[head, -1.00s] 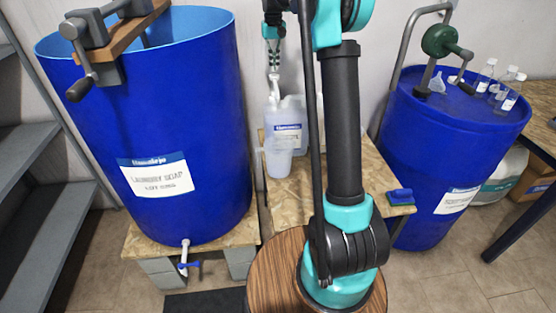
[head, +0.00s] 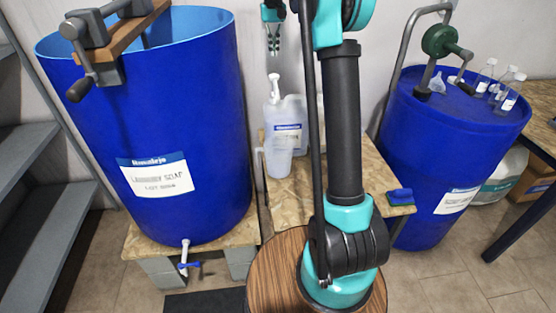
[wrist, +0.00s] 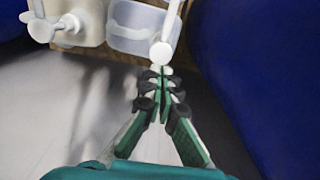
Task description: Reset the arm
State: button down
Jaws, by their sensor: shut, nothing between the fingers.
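My gripper (head: 274,46) hangs in the air in the head view, between the two blue drums and above the pump bottle (head: 274,95). Its fingers point down and are shut with nothing between them. In the wrist view my gripper (wrist: 162,82) shows its green fingers together, with the white pump top (wrist: 161,54) just past the fingertips. The gripper is apart from the pump in the head view. The pump bottle stands upright on a chipboard stand beside a larger jug (head: 291,122).
A large open blue drum (head: 190,100) stands left, with a hand-crank mixer (head: 105,45) on its rim and a tap (head: 184,262) below. A closed blue drum (head: 440,150) stands right with small bottles (head: 497,85) on top.

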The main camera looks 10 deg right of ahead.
jog(key=shift+r, duration=0.2)
dwell(0.3)
jog(key=s+d+f+t, duration=0.1)
jog(key=s+f, duration=0.8)
jog(key=s, duration=0.5)
jog(key=s+d+f+t, duration=0.1)
jog(key=s+f, duration=0.8)
jog(key=s, duration=0.4)
jog(key=s+d+f+t, duration=0.2)
jog(key=s+f, duration=0.7)
jog(key=s, duration=0.5)
jog(key=shift+s, duration=0.35)
jog(key=shift+f, duration=0.1)
jog(key=shift+d, duration=0.4)
